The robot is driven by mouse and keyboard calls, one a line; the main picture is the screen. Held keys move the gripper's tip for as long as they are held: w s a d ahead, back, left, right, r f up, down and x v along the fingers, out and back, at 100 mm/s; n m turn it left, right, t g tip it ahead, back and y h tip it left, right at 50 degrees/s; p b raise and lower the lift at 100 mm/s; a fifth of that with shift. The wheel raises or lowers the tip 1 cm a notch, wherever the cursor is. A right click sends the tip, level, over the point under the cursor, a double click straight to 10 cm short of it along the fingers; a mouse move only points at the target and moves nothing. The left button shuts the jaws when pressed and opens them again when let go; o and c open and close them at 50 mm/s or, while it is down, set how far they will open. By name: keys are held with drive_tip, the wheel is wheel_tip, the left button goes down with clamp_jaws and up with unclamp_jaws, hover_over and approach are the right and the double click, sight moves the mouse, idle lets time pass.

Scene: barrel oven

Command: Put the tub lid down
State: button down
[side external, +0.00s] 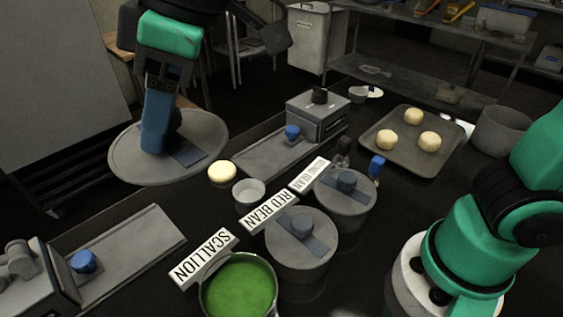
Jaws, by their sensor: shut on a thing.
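The tub lid (125,158) is a round grey disc with a darker strap across it. My gripper (157,140) is shut on the lid's middle and holds it up at the left, apart from the tubs. The fingers hide the lid's handle. The scallion tub (272,297) is open and shows a green filling. The red bean tub (280,258) and another tub (355,213) behind it each have a grey lid on.
Labels stand by the tubs, including SCALLION (204,258) and RED BEAN (270,210). A small bowl (249,192) and a dough round (222,174) sit near the middle. A tray (381,147) holds dough balls. A grey press (130,245) stands front left.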

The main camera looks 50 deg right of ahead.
drive_tip(key=w+d+f, duration=0.2)
drive_tip(key=w, duration=0.4)
drive_tip(key=w+d+f, duration=0.3)
drive_tip(key=w, duration=0.3)
drive_tip(key=shift+m, duration=0.3)
drive_tip(key=f, duration=1.5)
drive_tip(key=shift+w+a, duration=0.2)
drive_tip(key=shift+f, duration=2.05)
drive_tip(key=shift+f, duration=0.15)
drive_tip(key=shift+c, duration=2.1)
unclamp_jaws()
